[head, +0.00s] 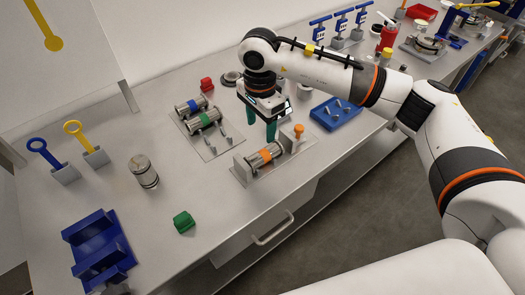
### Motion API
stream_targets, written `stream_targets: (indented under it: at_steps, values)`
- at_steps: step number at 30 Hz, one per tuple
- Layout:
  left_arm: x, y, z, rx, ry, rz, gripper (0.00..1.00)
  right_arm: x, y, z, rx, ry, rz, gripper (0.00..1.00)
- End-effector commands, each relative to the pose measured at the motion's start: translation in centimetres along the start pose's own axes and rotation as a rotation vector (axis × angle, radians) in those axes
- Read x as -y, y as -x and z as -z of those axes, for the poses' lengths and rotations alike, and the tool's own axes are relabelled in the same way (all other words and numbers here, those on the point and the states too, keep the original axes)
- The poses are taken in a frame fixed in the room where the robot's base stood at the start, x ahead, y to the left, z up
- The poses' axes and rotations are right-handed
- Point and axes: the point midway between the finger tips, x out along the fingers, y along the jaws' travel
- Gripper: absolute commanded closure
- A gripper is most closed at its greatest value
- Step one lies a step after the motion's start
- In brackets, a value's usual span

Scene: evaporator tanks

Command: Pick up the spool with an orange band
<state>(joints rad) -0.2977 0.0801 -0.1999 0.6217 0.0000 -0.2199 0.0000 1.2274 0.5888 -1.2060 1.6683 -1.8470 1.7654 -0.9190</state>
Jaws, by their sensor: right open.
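The spool with an orange band (256,160) is a metal cylinder lying on its side in a grey holder plate (292,150) near the table's front edge. An orange knob stands at the plate's right side. My right gripper (261,132) has green fingers that point down, spread apart. It is open and empty, just behind the orange-banded spool in the picture and apparently above the table. I cannot tell its exact height. My left gripper is not in view.
Spools with blue (190,107) and green (204,121) bands lie on a plate to the left. A blue tray (350,120) is to the right. A metal canister (144,171), green block (184,222) and blue rack (99,246) stand left on the table.

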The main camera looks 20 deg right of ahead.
Motion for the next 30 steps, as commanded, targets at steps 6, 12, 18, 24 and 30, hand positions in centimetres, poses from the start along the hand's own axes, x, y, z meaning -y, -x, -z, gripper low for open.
stream_targets:
  at_steps: [6,12,18,24,30]
  values:
    - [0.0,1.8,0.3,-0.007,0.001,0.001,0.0,0.1,-3.7,0.2,-0.005,-0.001,0.004,0.41]
    - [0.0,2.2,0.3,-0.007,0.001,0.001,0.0,0.1,-5.4,0.2,-0.006,0.001,0.001,0.41]
    - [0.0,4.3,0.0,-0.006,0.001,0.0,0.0,0.4,-7.7,0.4,-0.007,-0.002,0.005,0.41]
    - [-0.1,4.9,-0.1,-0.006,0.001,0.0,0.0,0.4,-10.3,0.5,-0.008,-0.001,0.002,0.41]
    - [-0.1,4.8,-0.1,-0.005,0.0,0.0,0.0,0.3,-10.6,0.4,-0.007,0.0,-0.001,0.41]
